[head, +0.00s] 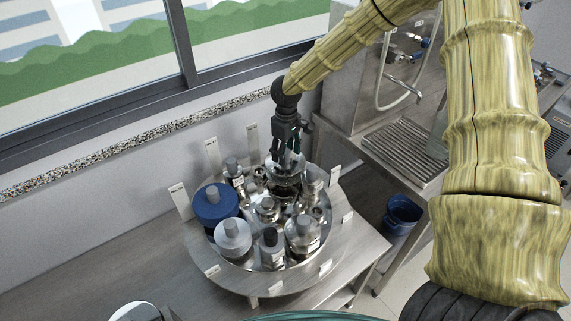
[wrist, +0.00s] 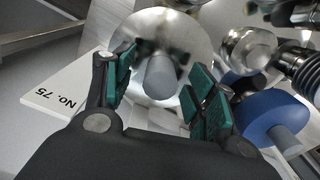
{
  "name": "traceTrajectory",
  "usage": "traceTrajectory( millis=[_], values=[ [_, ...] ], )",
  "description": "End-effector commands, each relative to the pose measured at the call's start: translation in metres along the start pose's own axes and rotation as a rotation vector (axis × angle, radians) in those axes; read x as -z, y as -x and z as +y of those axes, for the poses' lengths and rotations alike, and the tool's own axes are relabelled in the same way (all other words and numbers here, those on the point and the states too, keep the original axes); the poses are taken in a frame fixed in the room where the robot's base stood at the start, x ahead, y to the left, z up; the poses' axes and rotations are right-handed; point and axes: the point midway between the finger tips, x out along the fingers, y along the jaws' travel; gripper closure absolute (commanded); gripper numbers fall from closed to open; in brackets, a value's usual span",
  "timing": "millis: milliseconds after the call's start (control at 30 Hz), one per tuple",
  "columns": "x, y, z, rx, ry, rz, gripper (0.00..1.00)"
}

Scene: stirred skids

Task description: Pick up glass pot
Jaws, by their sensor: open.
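My gripper (head: 290,150) reaches down over the back of a round tray. Its green-padded fingers (wrist: 160,82) are open in the wrist view, one on each side of a grey knob on a round, shiny lid. That lidded pot (head: 284,185) looks like clear glass or polished metal and stands upright at the back of the tray. I take it for the glass pot, but several similar pots stand near it. The fingers partly hide its top, and I cannot tell whether they touch the knob.
The round tray (head: 246,281) is crowded with lidded jars: a blue pot (head: 212,206), a pale-lidded pot (head: 233,238) and a clear jar (head: 302,236) among them. Small label cards stand around the rim. A window wall is behind; a steel counter (head: 398,150) and blue bucket (head: 403,213) are right.

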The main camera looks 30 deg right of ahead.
Motion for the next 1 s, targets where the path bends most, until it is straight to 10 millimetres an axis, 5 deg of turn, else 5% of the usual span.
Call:
traceTrajectory(
  millis=[500,800,1000],
  values=[
    [0.0,-0.016,0.0,-0.001,0.001,0.0,0.44],
    [-0.001,-0.016,0.0,-0.001,0.001,0.0,0.99],
    [0.0,-0.015,0.0,-0.001,0.001,0.001,1.0]
  ],
)
